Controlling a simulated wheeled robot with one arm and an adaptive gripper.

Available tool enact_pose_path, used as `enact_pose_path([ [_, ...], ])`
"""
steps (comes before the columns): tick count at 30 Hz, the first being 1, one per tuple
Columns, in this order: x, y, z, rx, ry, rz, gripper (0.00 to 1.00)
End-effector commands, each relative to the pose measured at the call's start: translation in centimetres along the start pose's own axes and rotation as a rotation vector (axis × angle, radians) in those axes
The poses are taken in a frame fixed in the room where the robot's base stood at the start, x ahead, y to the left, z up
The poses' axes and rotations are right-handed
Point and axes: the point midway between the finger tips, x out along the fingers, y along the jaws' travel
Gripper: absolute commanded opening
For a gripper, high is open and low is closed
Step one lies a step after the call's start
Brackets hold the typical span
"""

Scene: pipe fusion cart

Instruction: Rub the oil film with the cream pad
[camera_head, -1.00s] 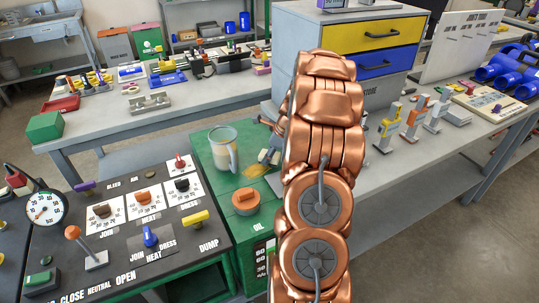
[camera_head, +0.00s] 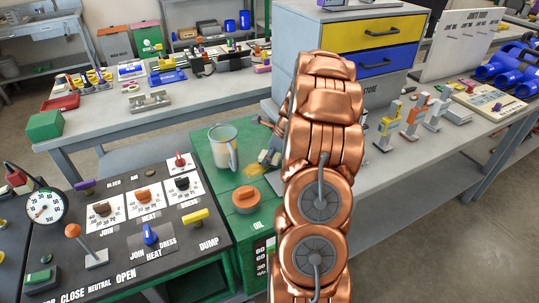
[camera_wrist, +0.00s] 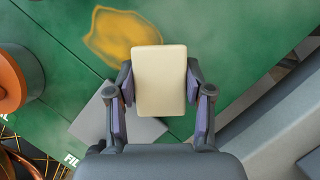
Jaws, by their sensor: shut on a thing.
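The cream pad (camera_wrist: 160,82) is a pale rectangular block between the two fingers of my gripper (camera_wrist: 160,95), which is shut on it in the wrist view. The oil film (camera_wrist: 122,36) is an amber patch on the green surface, up and left of the pad in the wrist view. Its right edge comes close to the pad's upper left corner; I cannot tell whether they touch. In the head view part of the oil film (camera_head: 246,166) shows behind the orange cap. My arm hides the pad and most of my gripper there.
A clear mug (camera_head: 222,147) stands by the film on the green cabinet (camera_head: 212,188). An orange cap (camera_head: 246,199) rises in front, and shows at the wrist view's left edge. A grey flat piece (camera_wrist: 115,118) lies under the gripper. The control panel (camera_head: 120,225) is to the left.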

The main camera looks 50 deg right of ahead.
Motion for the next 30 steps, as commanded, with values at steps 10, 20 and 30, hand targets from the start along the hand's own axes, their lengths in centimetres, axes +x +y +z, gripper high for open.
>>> enact_pose_path([
  [10, 0.5, 0.0, -0.2, -0.001, 0.0, 0.0, 0.23],
  [20, 0.8, 0.1, -0.2, -0.001, 0.0, 0.0, 0.23],
  [30, 1.2, 1.7, 1.2, 0.0, 0.001, 0.005, 0.23],
])
